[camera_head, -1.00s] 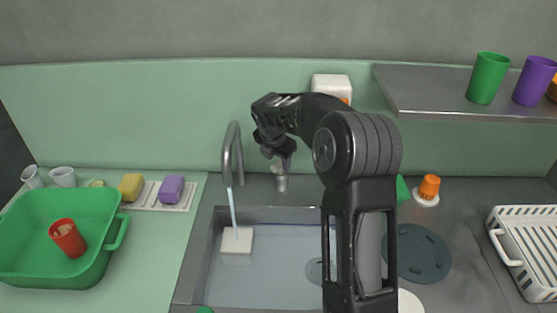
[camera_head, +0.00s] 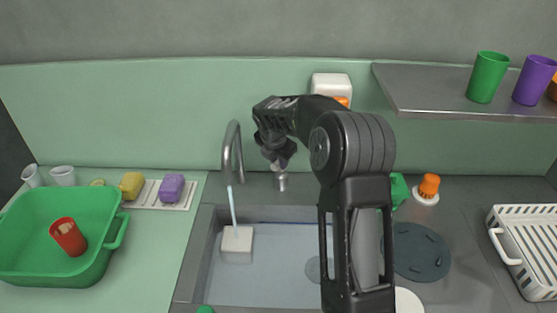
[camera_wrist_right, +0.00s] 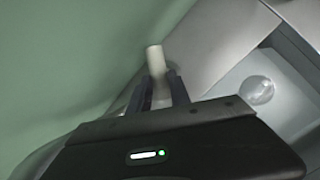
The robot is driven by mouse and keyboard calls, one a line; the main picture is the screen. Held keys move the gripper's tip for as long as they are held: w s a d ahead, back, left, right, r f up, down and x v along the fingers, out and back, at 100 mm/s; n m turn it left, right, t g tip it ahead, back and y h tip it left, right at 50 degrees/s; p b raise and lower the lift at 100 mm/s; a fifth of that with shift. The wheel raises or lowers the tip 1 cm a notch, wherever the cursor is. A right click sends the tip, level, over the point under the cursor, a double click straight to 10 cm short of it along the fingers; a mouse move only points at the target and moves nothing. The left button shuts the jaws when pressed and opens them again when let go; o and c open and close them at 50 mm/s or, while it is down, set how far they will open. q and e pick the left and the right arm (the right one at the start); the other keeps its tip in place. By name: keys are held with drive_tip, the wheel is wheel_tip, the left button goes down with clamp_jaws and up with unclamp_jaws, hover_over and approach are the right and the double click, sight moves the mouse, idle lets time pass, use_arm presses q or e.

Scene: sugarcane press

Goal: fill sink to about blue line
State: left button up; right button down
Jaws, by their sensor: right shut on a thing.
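The grey sink (camera_head: 212,250) sits in the counter with a sheet of water (camera_head: 270,285) in it. A thin blue line (camera_head: 290,222) shows along its back wall, partly hidden by my right arm. The curved metal faucet (camera_head: 232,150) pours a stream (camera_head: 232,205) into the sink. The faucet handle (camera_head: 281,182) stands right of the spout; its pale lever (camera_wrist_right: 155,60) shows in the wrist view. My right gripper (camera_head: 279,165) is at the handle, and its fingers (camera_wrist_right: 160,90) are shut on the lever. My left gripper is out of view.
A pale block (camera_head: 237,243) lies in the sink under the stream, left of the round drain (camera_head: 315,268). A green tub (camera_head: 50,265) holds a red cup (camera_head: 68,237) at left. A white rack (camera_head: 525,240) stands at right, below a shelf (camera_head: 430,95) with cups.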

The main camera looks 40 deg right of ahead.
drive_tip(key=shift+m, duration=0.4)
drive_tip(key=m+p, duration=0.1)
drive_tip(key=m+g+h+p, duration=0.1)
drive_tip(key=m, duration=0.1)
drive_tip(key=shift+w+a+r+m+g, duration=0.1)
drive_tip(key=shift+w+a+m+g, duration=0.05)
drive_tip(key=shift+w+m+g, duration=0.2)
drive_tip(key=m+g+p, duration=0.1)
drive_tip(key=m, duration=0.1)
drive_tip(key=m+p, duration=0.2)
drive_tip(key=shift+w+g, duration=0.35)
drive_tip(key=shift+w, duration=0.05)
drive_tip(key=shift+w+m+g+p, duration=0.15)
drive_tip(key=shift+m+g+p, duration=0.45)
drive_tip(key=shift+m, duration=0.65)
drive_tip(key=c, duration=1.2)
unclamp_jaws()
